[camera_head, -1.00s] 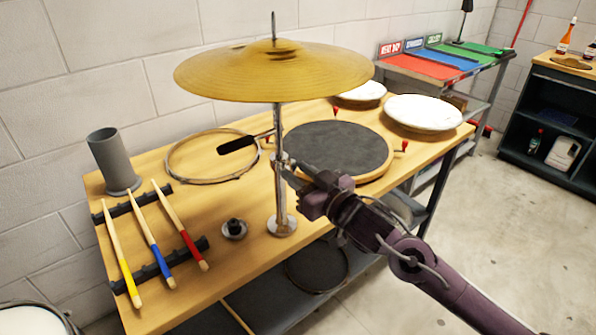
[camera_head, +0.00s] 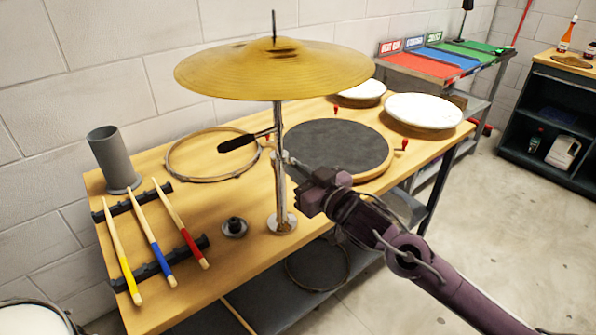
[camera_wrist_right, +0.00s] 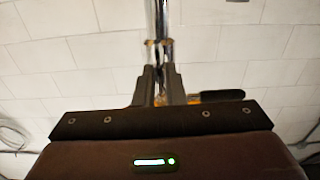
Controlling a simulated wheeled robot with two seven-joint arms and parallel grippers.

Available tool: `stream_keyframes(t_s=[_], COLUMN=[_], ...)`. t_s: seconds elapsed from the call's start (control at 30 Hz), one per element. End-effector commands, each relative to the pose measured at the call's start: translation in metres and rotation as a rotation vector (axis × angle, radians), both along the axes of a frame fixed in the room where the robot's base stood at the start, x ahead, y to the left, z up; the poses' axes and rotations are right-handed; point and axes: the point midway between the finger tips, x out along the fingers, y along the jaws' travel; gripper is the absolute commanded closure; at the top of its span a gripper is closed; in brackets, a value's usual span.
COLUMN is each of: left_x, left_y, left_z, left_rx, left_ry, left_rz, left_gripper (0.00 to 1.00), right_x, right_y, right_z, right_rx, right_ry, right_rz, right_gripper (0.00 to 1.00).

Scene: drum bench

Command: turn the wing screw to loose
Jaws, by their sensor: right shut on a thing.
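The cymbal stand, a chrome post (camera_head: 279,185) on a round base, rises from the front edge of the wooden bench and carries a brass cymbal (camera_head: 275,72). My right gripper (camera_head: 284,158) reaches in from the lower right. Its fingers are shut at the post's mid-height collar, where the wing screw is. The fingers hide the wing screw almost wholly. In the right wrist view, both fingertips (camera_wrist_right: 160,70) stand close together in front of the chrome post (camera_wrist_right: 159,22). A black-handled rod (camera_head: 238,143) sticks out left from the collar. My left gripper is not in view.
A dark drum pad (camera_head: 337,147) lies right behind the post, and a hoop (camera_head: 213,155) lies to its left. A small black knob (camera_head: 234,227) stands near the base. Several drumsticks lie on a rack (camera_head: 160,262) at the left. The cymbal overhangs the gripper's space.

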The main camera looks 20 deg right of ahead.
Motion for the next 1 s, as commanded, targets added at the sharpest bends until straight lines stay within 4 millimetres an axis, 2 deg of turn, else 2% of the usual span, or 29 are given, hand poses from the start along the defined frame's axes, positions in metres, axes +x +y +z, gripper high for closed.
stream_keyframes(t_s=[0.27,0.67,1.0], left_x=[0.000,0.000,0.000], left_y=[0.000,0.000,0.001], left_z=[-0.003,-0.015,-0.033], left_rx=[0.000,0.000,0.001], left_ry=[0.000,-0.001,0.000], left_rz=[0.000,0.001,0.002], left_gripper=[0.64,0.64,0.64], right_x=[0.000,-0.001,-0.002], right_y=[0.001,0.003,0.004], right_z=[-0.001,-0.003,-0.004], right_rx=[-0.142,-0.489,-0.794], right_ry=[-0.052,-0.179,-0.290], right_rz=[0.000,0.000,0.000], right_gripper=[1.00,1.00,1.00])
